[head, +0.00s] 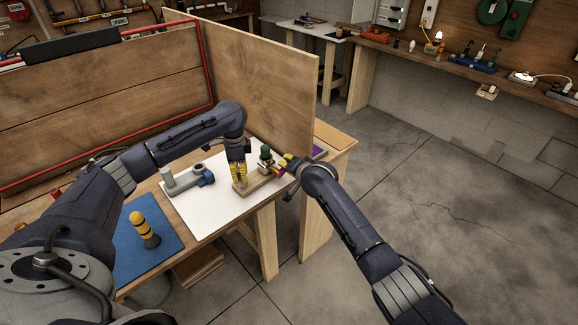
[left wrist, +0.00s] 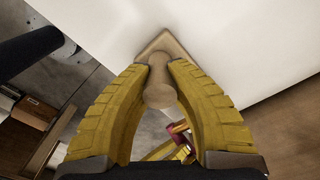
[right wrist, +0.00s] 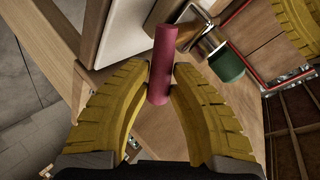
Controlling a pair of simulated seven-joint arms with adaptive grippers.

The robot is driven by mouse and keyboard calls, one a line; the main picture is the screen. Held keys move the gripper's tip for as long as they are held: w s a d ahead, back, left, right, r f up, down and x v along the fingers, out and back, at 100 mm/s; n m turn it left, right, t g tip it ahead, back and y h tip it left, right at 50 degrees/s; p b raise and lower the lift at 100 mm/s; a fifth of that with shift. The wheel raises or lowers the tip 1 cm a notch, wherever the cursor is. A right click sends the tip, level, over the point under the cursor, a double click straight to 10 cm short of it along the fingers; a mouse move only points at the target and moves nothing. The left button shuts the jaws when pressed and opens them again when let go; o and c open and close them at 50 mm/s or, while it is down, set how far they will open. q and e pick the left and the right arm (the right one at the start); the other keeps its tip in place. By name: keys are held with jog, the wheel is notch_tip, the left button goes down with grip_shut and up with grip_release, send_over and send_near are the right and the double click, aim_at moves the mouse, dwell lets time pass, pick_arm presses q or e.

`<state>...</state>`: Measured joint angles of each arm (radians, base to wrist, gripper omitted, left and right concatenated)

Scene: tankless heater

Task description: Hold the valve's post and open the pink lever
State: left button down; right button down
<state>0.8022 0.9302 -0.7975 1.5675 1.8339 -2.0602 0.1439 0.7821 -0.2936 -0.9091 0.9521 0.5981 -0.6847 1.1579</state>
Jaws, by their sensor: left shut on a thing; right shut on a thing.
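The valve stands on a wooden base (head: 257,188) at the table's right end, with a green knob (head: 266,152) on top. Its wooden post (left wrist: 160,92) is between the yellow fingers of my left gripper (head: 240,180), which is shut on it. My right gripper (head: 285,161) is shut on the pink lever (right wrist: 161,62); the fingertips touch its sides near the free end. The green knob (right wrist: 227,65) and a metal valve body (right wrist: 204,47) show beside the lever in the right wrist view. In the head view the fingers hide most of the post and lever.
A grey pipe fitting with a blue part (head: 204,176) lies on the white sheet (head: 215,215) to the left. A yellow-and-black object (head: 144,230) stands on a blue mat (head: 165,243). A tall wooden panel (head: 265,75) rises close behind the valve. Open floor lies to the right.

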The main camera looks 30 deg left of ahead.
jog(key=shift+s+f, duration=0.1)
jog(key=c, duration=1.1)
grip_release()
jog(key=shift+c, duration=0.2)
jog(key=v, duration=1.2)
